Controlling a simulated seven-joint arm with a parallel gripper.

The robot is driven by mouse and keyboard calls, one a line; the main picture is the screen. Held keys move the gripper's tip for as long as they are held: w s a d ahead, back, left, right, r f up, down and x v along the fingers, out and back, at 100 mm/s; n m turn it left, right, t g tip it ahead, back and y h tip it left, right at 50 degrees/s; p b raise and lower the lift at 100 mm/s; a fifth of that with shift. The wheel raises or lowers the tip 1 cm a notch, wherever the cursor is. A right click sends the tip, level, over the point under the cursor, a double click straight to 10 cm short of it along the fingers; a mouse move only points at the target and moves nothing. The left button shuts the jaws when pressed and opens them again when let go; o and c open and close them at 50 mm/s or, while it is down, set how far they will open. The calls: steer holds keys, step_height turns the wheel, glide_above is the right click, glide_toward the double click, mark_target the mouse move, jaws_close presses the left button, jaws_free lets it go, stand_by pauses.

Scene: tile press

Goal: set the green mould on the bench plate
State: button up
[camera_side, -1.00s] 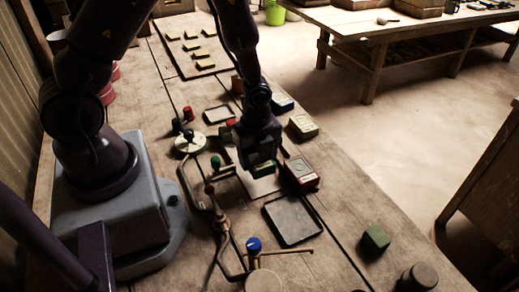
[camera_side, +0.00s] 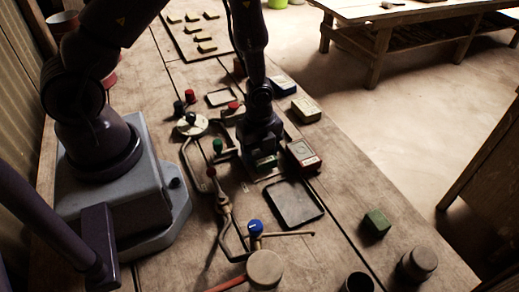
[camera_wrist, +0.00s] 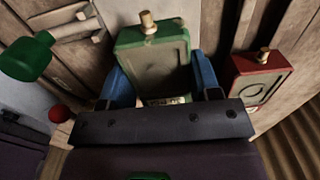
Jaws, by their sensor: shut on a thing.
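My gripper (camera_side: 263,158) is shut on the green mould (camera_side: 266,162), over the middle of the bench. In the wrist view the green mould (camera_wrist: 155,55) sits between the two blue fingers of my gripper (camera_wrist: 160,85), with a brass knob on its top. A pale plate (camera_side: 270,179), likely the bench plate, shows only at its edge below the mould; my gripper and the mould hide most of it. I cannot tell whether the mould touches the plate. A red mould (camera_side: 303,156) stands just right of my gripper and also shows in the wrist view (camera_wrist: 260,80).
A clamp lever with a green knob (camera_side: 217,145) stands close left of my gripper. A dark shallow tray (camera_side: 295,203) lies in front. A yellow box (camera_side: 306,110) and a blue box (camera_side: 282,86) stand behind, and a green block (camera_side: 376,223) sits at front right.

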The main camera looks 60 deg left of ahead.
steer(key=shift+f, duration=0.35)
steer(key=o, duration=1.2)
steer(key=s+r+n+t, duration=0.2)
steer(key=r+n, duration=0.4)
steer(key=r, duration=0.5)
steer(key=s+d+r+n+t, duration=0.1)
steer(key=s+r+n, duration=0.4)
steer(key=r, duration=0.7)
steer(key=s+r+n+t, duration=0.2)
steer(key=r+n, duration=0.5)
steer(key=r, duration=0.4)
steer(key=shift+s+d+r+t, duration=0.15)
steer(key=shift+s, duration=0.2)
steer(key=shift+s+d+r+t, duration=0.1)
steer(key=shift+s+t, duration=0.05)
steer(key=shift+s, duration=0.2)
